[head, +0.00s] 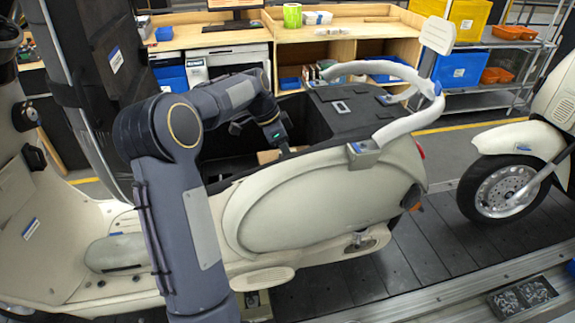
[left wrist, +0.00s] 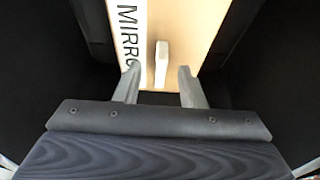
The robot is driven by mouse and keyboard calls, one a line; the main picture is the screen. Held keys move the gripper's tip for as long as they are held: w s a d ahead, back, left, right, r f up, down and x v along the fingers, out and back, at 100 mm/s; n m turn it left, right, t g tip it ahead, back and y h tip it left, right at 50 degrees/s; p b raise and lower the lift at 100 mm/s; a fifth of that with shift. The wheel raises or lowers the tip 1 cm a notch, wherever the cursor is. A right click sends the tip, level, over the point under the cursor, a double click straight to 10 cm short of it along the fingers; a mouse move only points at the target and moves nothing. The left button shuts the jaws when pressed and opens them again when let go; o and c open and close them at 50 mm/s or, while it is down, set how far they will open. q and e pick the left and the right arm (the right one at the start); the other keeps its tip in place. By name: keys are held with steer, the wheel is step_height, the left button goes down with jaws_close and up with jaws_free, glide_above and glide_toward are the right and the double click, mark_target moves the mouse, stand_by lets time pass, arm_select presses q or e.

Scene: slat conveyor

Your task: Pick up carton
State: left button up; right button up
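The carton (left wrist: 190,30) is tan, with black lettering reading "MIRRO" on a white strip and a pale upright tab (left wrist: 161,64) on top. In the head view a small part of the carton (head: 268,156) shows inside the dark open bay of the cream scooter body (head: 320,205). My left gripper (left wrist: 159,70) is open above the carton, one finger on each side of the tab, with gaps to both. In the head view the left gripper (head: 284,148) reaches down into the bay, partly hidden. My right gripper is not in view.
The bay's dark walls (left wrist: 45,60) surround the carton closely. A cream grab rail (head: 400,125) and a black panel (head: 350,110) lie to the right of the bay. A second scooter (head: 525,140) stands at right on the slat conveyor (head: 440,245). A workbench (head: 340,40) stands behind.

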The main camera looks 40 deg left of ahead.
arm_select(q)
steer(key=shift+f, duration=0.1)
steer(key=shift+c, duration=0.5)
jaws_close()
